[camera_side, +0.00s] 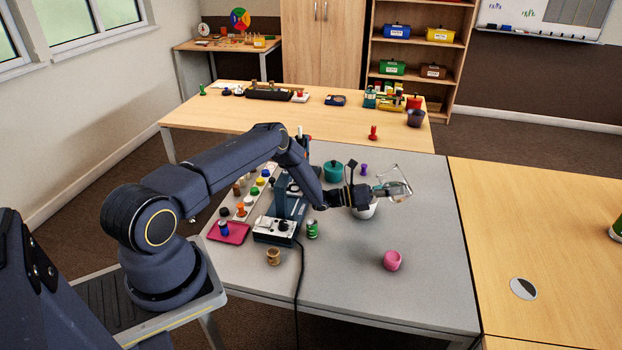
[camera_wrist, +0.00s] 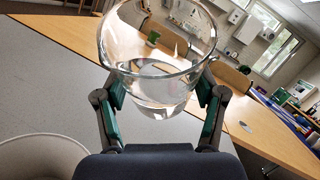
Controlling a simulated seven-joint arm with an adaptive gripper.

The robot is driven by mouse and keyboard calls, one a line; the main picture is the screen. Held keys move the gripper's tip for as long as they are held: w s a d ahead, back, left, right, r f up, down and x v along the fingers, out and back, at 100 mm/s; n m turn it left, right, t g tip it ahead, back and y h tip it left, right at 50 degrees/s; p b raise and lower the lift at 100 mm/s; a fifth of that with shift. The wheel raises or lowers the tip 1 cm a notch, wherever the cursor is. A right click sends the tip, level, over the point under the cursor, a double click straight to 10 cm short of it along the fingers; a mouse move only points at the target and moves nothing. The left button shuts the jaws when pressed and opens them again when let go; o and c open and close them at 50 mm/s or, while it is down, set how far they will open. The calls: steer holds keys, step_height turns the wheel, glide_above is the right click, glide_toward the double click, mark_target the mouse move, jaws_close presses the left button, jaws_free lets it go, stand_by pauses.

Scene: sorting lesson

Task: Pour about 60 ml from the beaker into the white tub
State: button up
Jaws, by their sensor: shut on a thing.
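My gripper (camera_side: 386,191) is shut on a clear glass beaker (camera_side: 394,177) and holds it above the grey table. The beaker also shows between both fingers in the wrist view (camera_wrist: 152,95), with clear liquid in its lower part. The wrist picture is rolled, and I cannot tell the beaker's exact tilt. The white tub (camera_side: 366,212) stands on the table below my gripper and a little left of the beaker, partly hidden by my gripper. Part of its rim shows at the lower left of the wrist view (camera_wrist: 42,140). I see no liquid stream.
A pink cup (camera_side: 392,261) stands in front, with a green can (camera_side: 312,229) and a brown cup (camera_side: 273,257) to the left. A teal pot (camera_side: 333,172) and a purple peg (camera_side: 364,169) are behind. The table's right side is clear.

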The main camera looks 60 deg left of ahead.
mark_target(398, 172)
steer(key=shift+d+r+n+t, duration=0.1)
steer(key=shift+r+n+t, duration=0.4)
steer(key=shift+n+t, duration=0.2)
steer(key=shift+r+n+t, duration=0.3)
steer(key=shift+r+n, duration=0.1)
steer(key=shift+r, duration=0.2)
steer(key=shift+r, duration=0.1)
steer(key=shift+r+n+t, duration=0.5)
steer(key=shift+r+n, duration=0.1)
steer(key=shift+r, duration=0.1)
steer(key=shift+r+n, duration=0.1)
steer(key=shift+n, duration=0.2)
steer(key=shift+r+n+t+y, duration=0.3)
steer(key=shift+n+t, duration=0.4)
steer(key=shift+t, duration=0.1)
steer(key=shift+s+a+r+n+t+y, duration=0.15)
steer(key=shift+a+r+n+t+y, duration=0.15)
steer(key=shift+a+n+t, duration=0.15)
steer(key=shift+s+a+r+n+t+y, duration=0.15)
steer(key=shift+a+n+t+y, duration=0.15)
steer(key=shift+a+n, duration=0.2)
steer(key=shift+a+n, duration=0.25)
